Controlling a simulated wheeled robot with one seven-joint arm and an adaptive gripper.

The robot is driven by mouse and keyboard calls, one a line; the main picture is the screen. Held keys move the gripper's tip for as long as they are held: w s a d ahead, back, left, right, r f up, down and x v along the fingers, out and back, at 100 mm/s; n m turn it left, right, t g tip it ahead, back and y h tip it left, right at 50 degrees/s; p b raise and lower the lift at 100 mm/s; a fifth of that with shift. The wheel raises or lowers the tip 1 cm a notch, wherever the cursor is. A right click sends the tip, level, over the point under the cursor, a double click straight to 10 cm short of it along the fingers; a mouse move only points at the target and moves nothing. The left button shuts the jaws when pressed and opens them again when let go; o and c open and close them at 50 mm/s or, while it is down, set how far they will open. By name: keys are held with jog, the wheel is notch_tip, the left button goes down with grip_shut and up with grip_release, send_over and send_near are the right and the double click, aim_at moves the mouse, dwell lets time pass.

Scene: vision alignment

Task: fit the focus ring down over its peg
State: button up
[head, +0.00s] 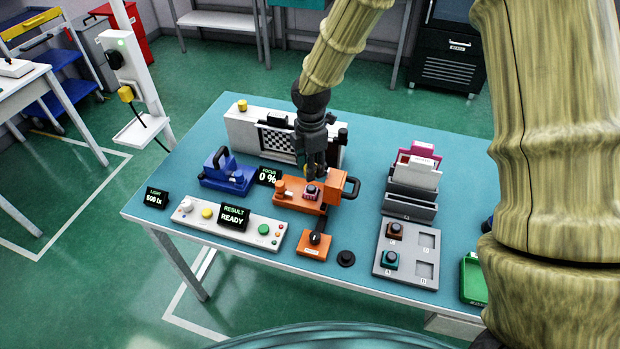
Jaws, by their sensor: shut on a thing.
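My gripper (314,168) points down over the orange fixture (288,199), near its middle. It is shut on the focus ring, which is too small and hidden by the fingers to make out. A round black base with a short raised centre (346,258), perhaps a peg, stands on the table to the front right. Which part is the ring's peg is not clear.
An orange box with a black lever (315,240) stands in front of the fixture. A blue fixture (228,174), "FOCUS 0 %" display (267,176) and button panel (228,224) are left. A checkerboard unit (279,140) is behind; a grey tray (381,263) and card rack (410,208) are right.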

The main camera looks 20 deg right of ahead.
aim_at(310, 188)
jog(key=shift+w+f, duration=0.15)
jog(key=shift+f, duration=0.75)
jog(key=shift+f+p, duration=0.3)
jog(key=shift+f, duration=0.15)
jog(key=shift+f+p, duration=0.4)
jog(key=shift+f, duration=1.35)
jog(key=shift+f, duration=0.6)
jog(key=o, duration=0.6)
jog(key=shift+c, duration=0.2)
jog(key=shift+r, duration=0.15)
notch_tip(310, 188, up, 13)
jog(key=b, duration=0.2)
